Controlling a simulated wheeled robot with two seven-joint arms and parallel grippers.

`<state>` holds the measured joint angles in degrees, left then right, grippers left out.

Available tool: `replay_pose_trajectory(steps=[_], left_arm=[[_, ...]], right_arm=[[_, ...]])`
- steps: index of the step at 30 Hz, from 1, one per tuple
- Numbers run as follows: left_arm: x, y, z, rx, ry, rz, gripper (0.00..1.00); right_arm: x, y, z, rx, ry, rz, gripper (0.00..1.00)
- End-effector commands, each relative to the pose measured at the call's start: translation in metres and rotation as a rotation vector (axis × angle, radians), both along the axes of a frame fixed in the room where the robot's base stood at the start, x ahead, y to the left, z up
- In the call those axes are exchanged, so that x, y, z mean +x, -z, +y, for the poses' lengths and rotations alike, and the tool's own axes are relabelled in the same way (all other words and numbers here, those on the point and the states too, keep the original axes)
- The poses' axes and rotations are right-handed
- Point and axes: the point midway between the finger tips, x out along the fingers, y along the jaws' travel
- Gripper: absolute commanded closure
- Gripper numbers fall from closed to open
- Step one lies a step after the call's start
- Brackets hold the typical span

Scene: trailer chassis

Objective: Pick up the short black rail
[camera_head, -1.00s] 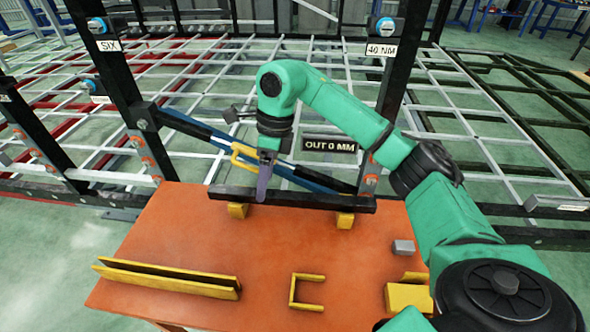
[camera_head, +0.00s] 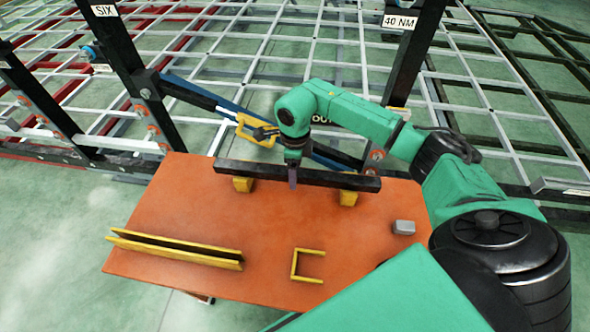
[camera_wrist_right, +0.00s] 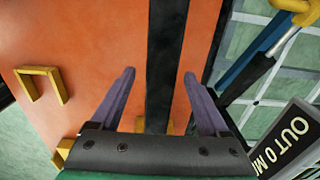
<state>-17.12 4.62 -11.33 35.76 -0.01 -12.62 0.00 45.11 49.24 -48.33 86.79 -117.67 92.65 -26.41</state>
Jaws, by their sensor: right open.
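The short black rail (camera_head: 335,180) lies level across two yellow blocks (camera_head: 243,184) at the far edge of the orange table. My right gripper (camera_head: 292,180) points down at the rail, near the middle of its length. In the right wrist view the rail (camera_wrist_right: 166,50) runs between the two purple fingers of my right gripper (camera_wrist_right: 159,73), one on each side. The fingers are open, with gaps to the rail. The head view does not clearly show how deep the fingertips reach. My left gripper is not in view.
The orange table (camera_head: 200,210) also holds a long yellow channel (camera_head: 175,248), a yellow U-shaped bracket (camera_head: 308,265) and a small grey block (camera_head: 404,227). Black posts, a blue strut and a yellow handle (camera_head: 258,131) stand close behind the rail. The table's middle is clear.

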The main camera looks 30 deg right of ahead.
Motion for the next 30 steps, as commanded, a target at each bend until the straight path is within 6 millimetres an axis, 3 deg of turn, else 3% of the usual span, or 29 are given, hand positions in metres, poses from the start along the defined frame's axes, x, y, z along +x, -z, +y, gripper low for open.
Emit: replay_pose_trajectory(steps=[6,7,13,30], left_arm=[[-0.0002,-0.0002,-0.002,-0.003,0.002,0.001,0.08],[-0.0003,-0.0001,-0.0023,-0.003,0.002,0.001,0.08],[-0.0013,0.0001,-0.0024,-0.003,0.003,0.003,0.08],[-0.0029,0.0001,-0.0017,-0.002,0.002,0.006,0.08]], right_arm=[[0.0002,0.0053,-0.0003,-0.001,0.0,-0.001,0.21],[0.0002,0.0053,-0.0003,-0.001,0.0,-0.001,0.25],[0.0002,0.0049,-0.0003,-0.001,0.0,-0.001,1.0],[0.0006,0.0038,-0.0004,0.0,0.001,-0.001,1.0]])
